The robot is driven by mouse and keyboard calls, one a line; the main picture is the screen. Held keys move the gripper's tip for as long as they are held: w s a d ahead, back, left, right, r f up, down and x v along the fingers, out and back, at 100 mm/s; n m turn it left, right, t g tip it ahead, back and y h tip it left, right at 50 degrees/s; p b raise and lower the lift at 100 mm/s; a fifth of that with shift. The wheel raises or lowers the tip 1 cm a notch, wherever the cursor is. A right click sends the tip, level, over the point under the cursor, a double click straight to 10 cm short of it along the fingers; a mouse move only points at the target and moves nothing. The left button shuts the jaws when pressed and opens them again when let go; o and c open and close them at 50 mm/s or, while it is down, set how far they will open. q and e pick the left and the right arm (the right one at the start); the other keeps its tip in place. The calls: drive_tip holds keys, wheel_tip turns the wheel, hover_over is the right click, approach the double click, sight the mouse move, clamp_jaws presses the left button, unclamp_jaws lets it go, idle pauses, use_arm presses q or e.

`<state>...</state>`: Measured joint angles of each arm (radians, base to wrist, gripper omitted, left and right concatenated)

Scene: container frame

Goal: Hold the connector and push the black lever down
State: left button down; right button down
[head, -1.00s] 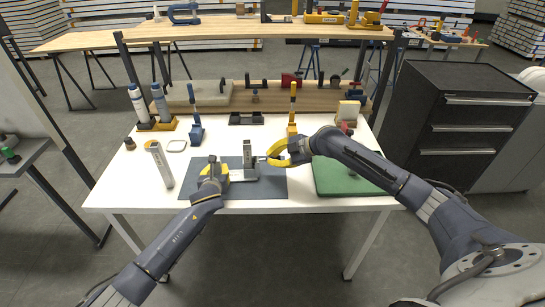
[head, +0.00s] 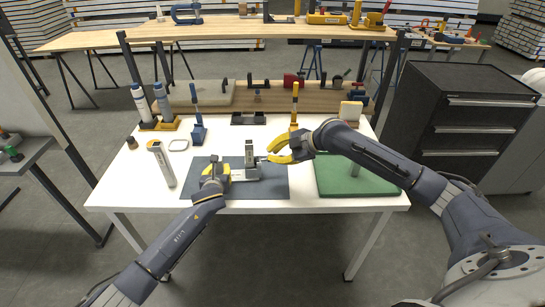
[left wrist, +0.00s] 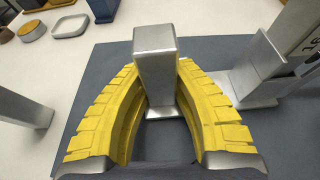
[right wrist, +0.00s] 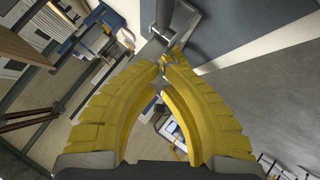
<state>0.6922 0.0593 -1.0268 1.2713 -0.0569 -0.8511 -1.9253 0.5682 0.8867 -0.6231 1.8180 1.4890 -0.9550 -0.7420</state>
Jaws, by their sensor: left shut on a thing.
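The grey metal connector (head: 249,156) stands on the dark mat, with a low base reaching left. My left gripper (head: 226,176) is at its left end; in the left wrist view its yellow fingers are shut on the upright silver post (left wrist: 155,70) of the connector. The connector's taller part (left wrist: 262,75) shows at the right there. My right gripper (head: 268,155) is just right of the connector's top. In the right wrist view its fingertips (right wrist: 163,64) meet, with metal close beyond them (right wrist: 190,20). I cannot make out the black lever, or whether the right tips touch anything.
The dark mat (head: 275,190) lies on the white table. Bottles (head: 140,105), a blue-handled tool (head: 197,115) and a yellow-handled tool (head: 294,105) stand behind.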

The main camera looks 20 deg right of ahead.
use_arm(q)
drive_tip(key=shift+r, duration=0.1)
use_arm(e)
drive_tip(key=v, duration=0.9)
drive_tip(key=shift+r, duration=0.25)
drive_tip(key=c, duration=2.1)
unclamp_jaws()
drive_tip(key=shift+c, duration=0.2)
